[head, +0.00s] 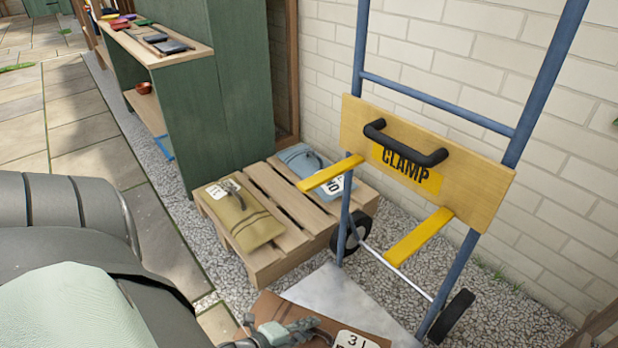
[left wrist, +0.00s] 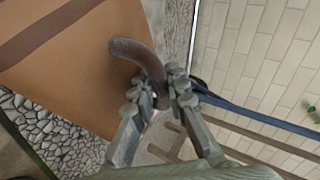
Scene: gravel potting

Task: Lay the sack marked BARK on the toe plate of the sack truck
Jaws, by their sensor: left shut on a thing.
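The brown sack (head: 283,307) is at the bottom of the head view. Its white label (head: 357,340) shows 31, and the word below is mostly cut off by the frame edge. My left gripper (head: 290,332) is shut on the sack's dark handle; in the left wrist view the fingers (left wrist: 158,86) close around this handle (left wrist: 133,48), with the sack (left wrist: 70,65) beside them. The sack truck's pale grey toe plate (head: 335,292) lies behind the sack, which covers its near part in the picture. I cannot tell whether they touch. My right gripper is not in view.
The sack truck has blue rails and a wooden CLAMP board (head: 425,155) with yellow arms (head: 420,236) over the plate. A pallet (head: 285,200) left of it bears an olive sack (head: 245,222) and a blue sack (head: 302,162). A green shelf unit (head: 215,100) and brick wall stand behind.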

